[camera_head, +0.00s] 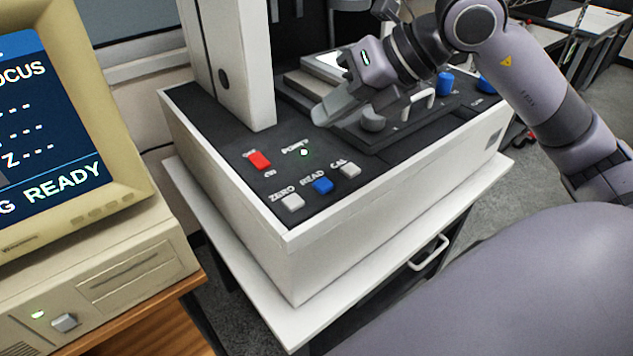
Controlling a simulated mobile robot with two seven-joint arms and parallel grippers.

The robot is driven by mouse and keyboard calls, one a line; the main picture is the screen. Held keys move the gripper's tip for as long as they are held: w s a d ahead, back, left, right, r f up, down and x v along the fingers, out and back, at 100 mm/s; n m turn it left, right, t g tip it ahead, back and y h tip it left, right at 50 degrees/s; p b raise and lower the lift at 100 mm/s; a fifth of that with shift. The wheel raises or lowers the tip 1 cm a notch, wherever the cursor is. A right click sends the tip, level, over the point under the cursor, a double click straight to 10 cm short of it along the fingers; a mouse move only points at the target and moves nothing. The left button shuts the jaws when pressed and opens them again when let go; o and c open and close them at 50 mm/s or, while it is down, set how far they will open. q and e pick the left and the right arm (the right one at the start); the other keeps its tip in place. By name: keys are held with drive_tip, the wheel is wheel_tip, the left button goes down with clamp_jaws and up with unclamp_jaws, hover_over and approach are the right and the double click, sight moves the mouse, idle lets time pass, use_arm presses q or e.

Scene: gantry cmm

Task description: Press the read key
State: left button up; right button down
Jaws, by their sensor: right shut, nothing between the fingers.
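The blue read key (322,185) sits in the front row of the machine's dark panel (225,135), under the label READ. The white zero key (292,202) is to its left and the white cal key (350,170) to its right. My right gripper (318,117) is shut and empty. It is above the panel, behind the read key in the picture and apart from it. Nothing hides the key. My left gripper is not in view.
A white column (230,60) rises at the left. A grey knob (372,120) is close to my right gripper. A monitor (70,130) reading READY stands at left.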

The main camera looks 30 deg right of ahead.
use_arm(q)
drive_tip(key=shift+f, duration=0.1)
use_arm(e)
drive_tip(key=shift+f, duration=0.15)
drive_tip(key=b, duration=0.7)
hover_over(330, 184)
wheel_tip(330, 184, down, 8)
drive_tip(key=shift+r, duration=0.2)
drive_tip(key=shift+f+b, duration=0.4)
drive_tip(key=shift+f, duration=0.1)
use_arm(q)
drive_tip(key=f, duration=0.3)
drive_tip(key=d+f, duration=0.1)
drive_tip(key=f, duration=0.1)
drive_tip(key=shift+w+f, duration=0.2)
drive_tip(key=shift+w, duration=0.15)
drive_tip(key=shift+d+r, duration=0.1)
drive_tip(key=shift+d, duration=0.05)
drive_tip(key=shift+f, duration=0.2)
